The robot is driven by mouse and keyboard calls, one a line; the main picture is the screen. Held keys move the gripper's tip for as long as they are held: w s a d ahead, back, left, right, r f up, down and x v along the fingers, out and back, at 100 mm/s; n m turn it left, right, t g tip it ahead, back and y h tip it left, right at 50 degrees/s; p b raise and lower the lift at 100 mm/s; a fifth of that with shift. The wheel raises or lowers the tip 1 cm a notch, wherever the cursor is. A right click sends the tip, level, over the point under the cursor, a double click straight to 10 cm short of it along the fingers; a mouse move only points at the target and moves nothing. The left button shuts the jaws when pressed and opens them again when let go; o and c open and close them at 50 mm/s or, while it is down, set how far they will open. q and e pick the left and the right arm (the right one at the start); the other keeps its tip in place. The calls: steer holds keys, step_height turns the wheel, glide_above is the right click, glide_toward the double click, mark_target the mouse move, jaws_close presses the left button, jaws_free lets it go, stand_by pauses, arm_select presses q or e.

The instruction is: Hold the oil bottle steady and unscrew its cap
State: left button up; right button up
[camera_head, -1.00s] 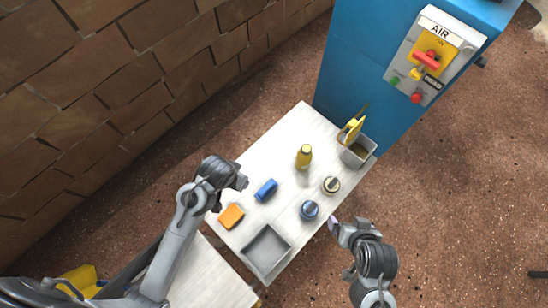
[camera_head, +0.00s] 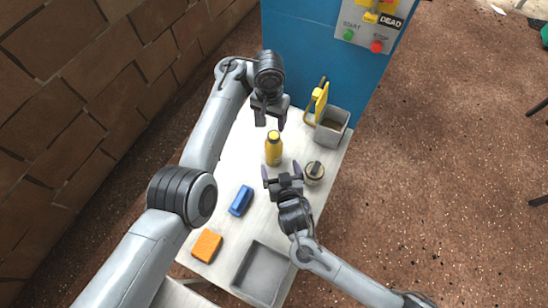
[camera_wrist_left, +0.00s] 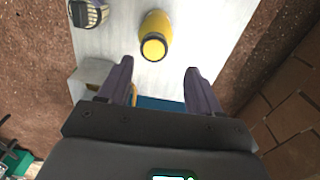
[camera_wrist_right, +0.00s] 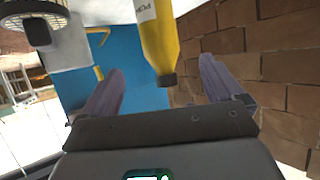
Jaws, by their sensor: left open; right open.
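The oil bottle (camera_head: 273,150) is yellow and stands upright on the white table in the head view. Its cap (camera_wrist_left: 153,48) shows from above in the left wrist view, with a dark ring around a yellow top. My left gripper (camera_head: 270,118) is open and points down, above and behind the bottle. My right gripper (camera_head: 282,172) is open and low, on the near side of the bottle. The right wrist view shows the bottle (camera_wrist_right: 158,35) inverted in the picture, beyond the open fingers and partly cut off. Neither gripper visibly holds it.
A grey bin (camera_head: 332,132) with a yellow-handled tool stands at the back right. A blue block (camera_head: 240,200), an orange block (camera_head: 207,245) and an empty grey tray (camera_head: 262,273) lie nearer. A blue cabinet (camera_head: 300,60) stands behind.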

mark_target(275, 154)
arm_select(q)
steer(key=shift+s+d+r, duration=0.1)
steer(key=shift+d+r, duration=0.25)
steer(key=shift+d, duration=0.1)
steer(key=shift+r, duration=0.1)
arm_select(e)
steer(key=shift+t, duration=0.3)
steer(key=x, duration=1.1)
steer(key=shift+w+f, duration=0.2)
steer(key=shift+f, duration=0.25)
